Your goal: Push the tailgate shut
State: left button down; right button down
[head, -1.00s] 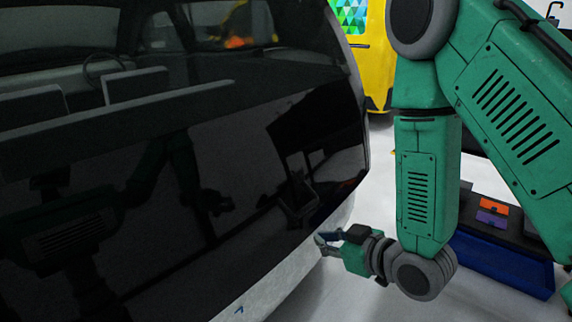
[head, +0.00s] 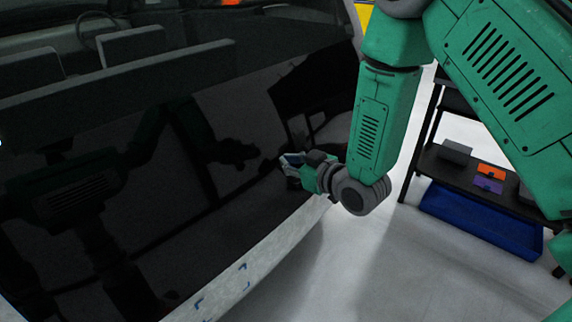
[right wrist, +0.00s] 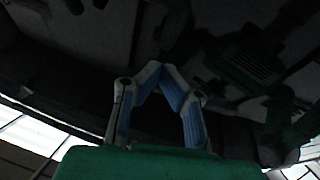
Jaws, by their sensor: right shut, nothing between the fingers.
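The tailgate (head: 150,180) is the large dark glossy panel filling the left and middle of the head view, with a pale lower edge (head: 255,265). It mirrors my body and arm. My right gripper (head: 287,162) is in front of its right part, near the lower right edge. The fingers are close to the dark surface; I cannot tell whether they touch it. In the right wrist view the two fingertips (right wrist: 160,72) meet with nothing between them, and a dark surface with reflections lies beyond. My left gripper shows only as a vague reflection, not directly.
A dark shelf (head: 440,175) stands at the right, holding an orange box (head: 491,171) and a purple box (head: 488,185), with a blue tray (head: 480,220) below. Pale floor (head: 350,275) between car and shelf is clear. Seats show through the car's glass.

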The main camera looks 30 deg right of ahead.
jog(key=shift+w+a+f, duration=0.1)
jog(key=shift+w+f, duration=0.4)
jog(key=shift+f, duration=0.2)
